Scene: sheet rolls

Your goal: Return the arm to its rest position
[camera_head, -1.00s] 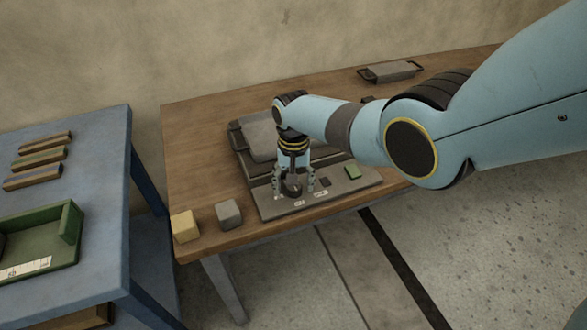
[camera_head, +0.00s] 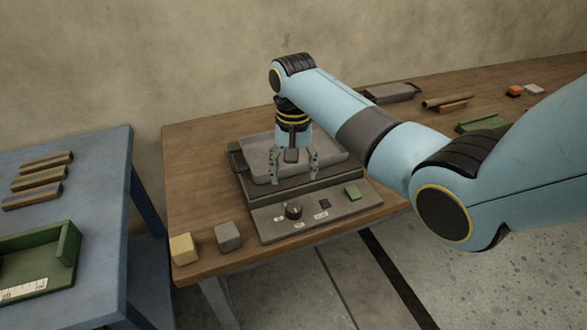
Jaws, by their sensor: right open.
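My right arm reaches in from the right over the wooden table (camera_head: 200,150). My right gripper (camera_head: 294,182) points down, open and empty, above the grey machine (camera_head: 240,188) on the table. Its fingers are apart, in front of the machine's grey upper plate. A black knob (camera_head: 293,211) on the machine's front panel is in plain view below the gripper, clear of the fingers. A green button (camera_head: 352,192) and a small dark square are to the right of the knob. My left gripper is not in view.
A yellow block (camera_head: 183,249) and a grey block (camera_head: 228,237) sit at the table's front left. A blue table (camera_head: 100,165) on the left holds wooden bars and a green tray (camera_head: 68,243). A grey tray (camera_head: 390,92) and small items lie at the back right.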

